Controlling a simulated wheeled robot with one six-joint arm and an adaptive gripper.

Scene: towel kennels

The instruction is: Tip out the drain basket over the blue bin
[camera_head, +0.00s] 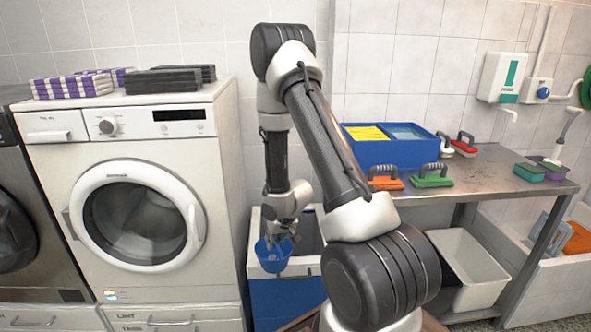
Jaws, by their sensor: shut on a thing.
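The drain basket (272,257) is a small blue cup-shaped basket. My gripper (277,235) points down and is shut on it, at its upper edge. The blue bin (284,301) stands on the floor between the washing machine and the table, with a pale rim and a blue front. The basket shows in front of the bin's left rim, looking slightly tilted. What is inside the basket cannot be made out. Part of the bin's right side is hidden behind my arm.
A white washing machine (138,217) with folded towels on top stands close left of the bin. A metal table (480,170) at right holds a blue divided box (392,154) and several handled brushes. A white tub (470,262) sits on its lower shelf.

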